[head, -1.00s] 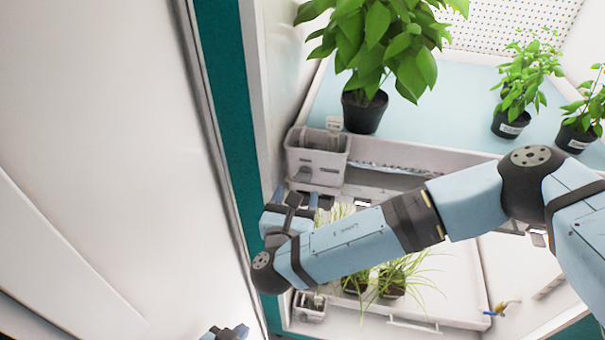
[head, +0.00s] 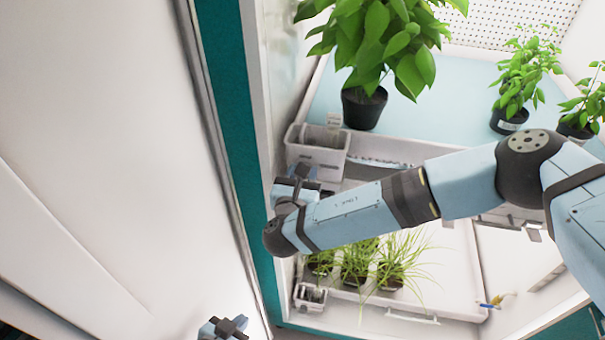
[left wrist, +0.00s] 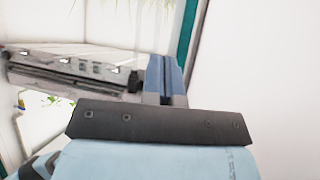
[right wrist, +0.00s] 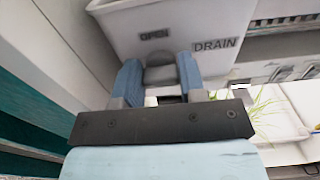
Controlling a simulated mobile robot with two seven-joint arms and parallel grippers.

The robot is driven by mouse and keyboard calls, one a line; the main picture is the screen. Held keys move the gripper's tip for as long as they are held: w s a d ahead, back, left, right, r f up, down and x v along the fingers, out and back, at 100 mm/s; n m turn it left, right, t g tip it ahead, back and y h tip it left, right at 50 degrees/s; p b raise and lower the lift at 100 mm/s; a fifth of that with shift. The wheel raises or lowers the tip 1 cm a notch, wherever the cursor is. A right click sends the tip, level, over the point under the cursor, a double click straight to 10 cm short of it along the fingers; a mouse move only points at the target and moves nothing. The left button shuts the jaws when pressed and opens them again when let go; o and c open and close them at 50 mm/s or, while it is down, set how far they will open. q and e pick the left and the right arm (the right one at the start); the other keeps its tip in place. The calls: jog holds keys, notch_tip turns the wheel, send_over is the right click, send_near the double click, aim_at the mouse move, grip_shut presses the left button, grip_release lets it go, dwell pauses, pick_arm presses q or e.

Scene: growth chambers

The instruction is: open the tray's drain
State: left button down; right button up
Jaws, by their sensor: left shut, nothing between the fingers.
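A pale grey drain box (head: 318,163) sits at the left front corner of the upper tray (head: 400,148). In the right wrist view the box (right wrist: 125,28) bears the words OPEN and DRAIN, and a rounded grey lever (right wrist: 163,74) stands out below OPEN. My right gripper (head: 308,174) is just below the box; in the right wrist view its blue fingers (right wrist: 160,70) are apart, one on each side of the lever. Whether they touch it, I cannot tell. My left gripper (head: 226,326) is low at the left, shut and empty; its fingers also show in the left wrist view (left wrist: 165,75).
Potted leafy plants (head: 365,108) stand on the upper tray. Below, a lower tray (head: 455,290) holds grassy plants (head: 355,262) and has a smaller box (head: 310,297) at its left corner. A white panel (head: 110,150) fills the left, beside a teal post (head: 225,90).

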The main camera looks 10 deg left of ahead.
jog(key=shift+d+f+m+b, duration=0.1)
jog(key=shift+f+m+b, duration=0.1)
jog(key=shift+m+b, duration=0.5)
jog(key=shift+d+f+m+b, duration=0.1)
jog(key=shift+f+m+b, duration=0.05)
jog(key=shift+m+b, duration=0.55)
jog(key=m+b, duration=0.5)
jog(key=shift+f, duration=0.15)
jog(key=m+b, duration=0.7)
jog(key=shift+m, duration=0.4)
jog(key=shift+m+b, duration=0.6)
jog(key=shift+b, duration=0.1)
jog(key=shift+m+b, duration=0.35)
jog(key=shift+m, duration=0.15)
jog(key=shift+r, duration=0.2)
